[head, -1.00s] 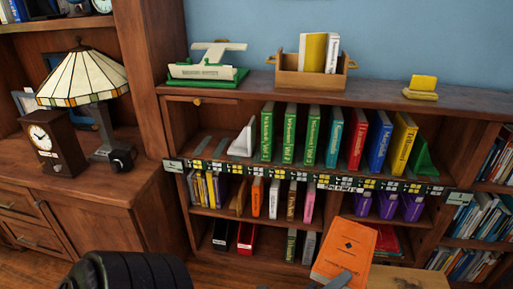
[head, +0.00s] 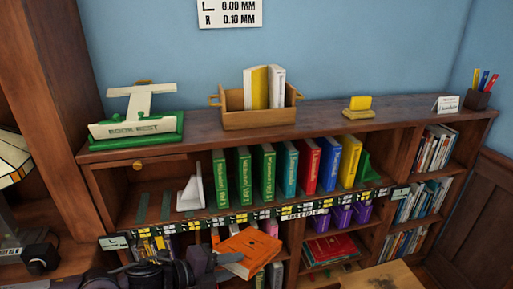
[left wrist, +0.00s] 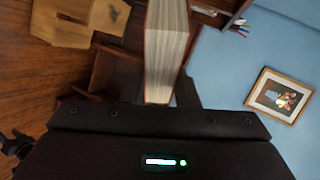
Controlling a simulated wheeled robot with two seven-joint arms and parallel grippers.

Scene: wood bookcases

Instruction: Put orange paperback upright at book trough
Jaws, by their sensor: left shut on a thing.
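The orange paperback (head: 252,245) is tilted, in front of the lower shelves in the head view. My left gripper (head: 222,262) comes in from the left and is shut on its left end. The book trough (head: 260,120) is a light wooden box with handles on top of the bookcase. A yellow and a white book stand upright in its middle. The paperback is below the trough and apart from it.
A green-and-white scale-like object (head: 137,122) stands left of the trough on the bookcase top (head: 200,150). A yellow block on a stand (head: 358,105) is to its right, with clear top between. Several upright books (head: 265,172) fill the shelf below. A framed picture (left wrist: 288,95) hangs on the wall.

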